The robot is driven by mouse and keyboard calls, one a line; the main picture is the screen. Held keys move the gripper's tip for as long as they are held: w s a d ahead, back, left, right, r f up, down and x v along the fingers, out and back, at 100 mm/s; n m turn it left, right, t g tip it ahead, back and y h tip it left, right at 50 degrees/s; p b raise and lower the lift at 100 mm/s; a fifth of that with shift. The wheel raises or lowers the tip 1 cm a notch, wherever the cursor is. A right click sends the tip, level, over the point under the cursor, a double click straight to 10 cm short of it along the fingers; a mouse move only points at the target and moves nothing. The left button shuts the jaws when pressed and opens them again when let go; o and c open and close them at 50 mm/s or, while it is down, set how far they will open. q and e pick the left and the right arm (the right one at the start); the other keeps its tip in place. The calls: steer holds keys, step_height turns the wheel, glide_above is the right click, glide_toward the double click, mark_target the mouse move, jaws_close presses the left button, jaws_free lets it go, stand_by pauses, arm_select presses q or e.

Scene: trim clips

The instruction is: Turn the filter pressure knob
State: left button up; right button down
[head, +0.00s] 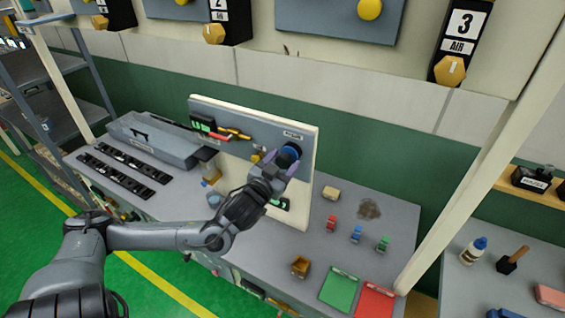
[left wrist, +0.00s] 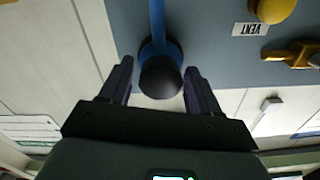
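A round black knob (left wrist: 160,76) on a blue stem or pipe stands out from the grey panel in the left wrist view. In the head view its blue part (head: 291,152) shows at the right side of the upright panel (head: 262,128), under a small label too small to read. My left gripper (head: 280,168) is at the knob. In the left wrist view its two fingers (left wrist: 158,82) are apart, one on each side of the knob, with a narrow gap at each side. Part of the knob is hidden by the gripper in the head view. My right gripper is not in view.
A yellow knob (left wrist: 273,10) with a VENT label (left wrist: 251,29) and a brass fitting (left wrist: 290,54) sit near the black knob. On the bench, red (head: 331,223), blue (head: 356,234) and green (head: 383,243) clips stand right of the panel. A grey case (head: 160,140) lies left.

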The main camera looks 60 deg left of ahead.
arm_select(q)
steer(key=c, duration=0.8)
steer(key=shift+r, duration=0.1)
steer(key=shift+r+n+p, duration=0.15)
steer(key=shift+n+p, duration=0.45)
steer(key=shift+p, duration=0.4)
steer(key=n+p, duration=0.2)
steer(key=p, duration=0.1)
steer(key=shift+r+n+p, duration=0.1)
steer(key=shift+n+p, duration=0.2)
steer(key=shift+p, duration=0.1)
steer(key=shift+f+n+p, duration=0.2)
steer(key=shift+n+p, duration=1.1)
steer(key=shift+n, duration=0.3)
steer(key=o, duration=1)
steer(key=shift+f, duration=0.1)
